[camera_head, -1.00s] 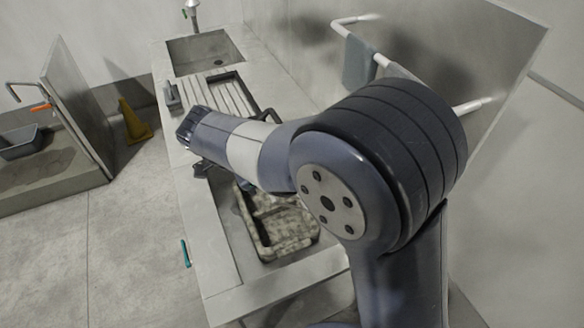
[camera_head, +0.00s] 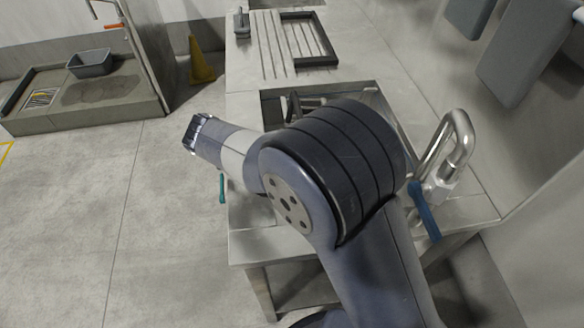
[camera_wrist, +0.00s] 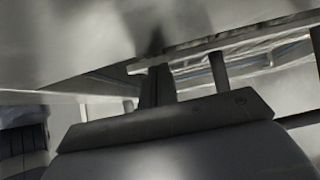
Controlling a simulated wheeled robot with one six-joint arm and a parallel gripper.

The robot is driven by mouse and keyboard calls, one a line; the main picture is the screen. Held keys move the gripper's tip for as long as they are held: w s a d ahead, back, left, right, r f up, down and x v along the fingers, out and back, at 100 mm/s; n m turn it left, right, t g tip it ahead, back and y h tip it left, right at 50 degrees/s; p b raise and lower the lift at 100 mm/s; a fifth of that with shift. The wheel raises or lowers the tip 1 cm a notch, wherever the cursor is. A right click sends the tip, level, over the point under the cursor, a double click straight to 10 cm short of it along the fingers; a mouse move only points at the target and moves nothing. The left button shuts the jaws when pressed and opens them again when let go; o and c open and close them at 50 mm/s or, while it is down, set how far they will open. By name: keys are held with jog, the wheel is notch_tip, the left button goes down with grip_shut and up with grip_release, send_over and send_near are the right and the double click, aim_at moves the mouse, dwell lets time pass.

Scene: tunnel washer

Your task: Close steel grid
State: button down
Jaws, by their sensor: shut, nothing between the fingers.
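A small slatted metal grate (camera_head: 40,98) lies in the low grey basin at the far left of the head view. It may be the steel grid, but it is too small to tell whether it is open or shut. My gripper (camera_wrist: 157,85) shows in the wrist view as a dark upright finger shape above its grey body, shut and empty. It is just under a pale overhanging surface, near several metal bars (camera_wrist: 218,72). I cannot tell whether it touches them. In the head view my arm reaches left across the steel counter, and my gripper cannot be made out.
The steel counter (camera_head: 255,235) stands in front, with a sunken sink (camera_head: 272,103) partly behind my arm. A blue-handled tap (camera_head: 445,160) rises at its right. A teal handle (camera_head: 222,188) is at its left edge. A yellow cone (camera_head: 201,62) stands behind. The left floor is clear.

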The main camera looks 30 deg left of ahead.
jog(key=shift+f+b, duration=0.35)
jog(key=shift+f, duration=0.4)
jog(key=shift+a, duration=0.1)
jog(key=p+v, duration=0.1)
jog(key=v, duration=0.9)
jog(key=shift+s+a+r, duration=0.2)
jog(key=shift+r, duration=0.1)
jog(key=shift+d, duration=0.1)
jog(key=x, duration=1)
jog(key=shift+w+d+b, duration=0.2)
jog(key=shift+b, duration=0.1)
jog(key=shift+f, duration=0.1)
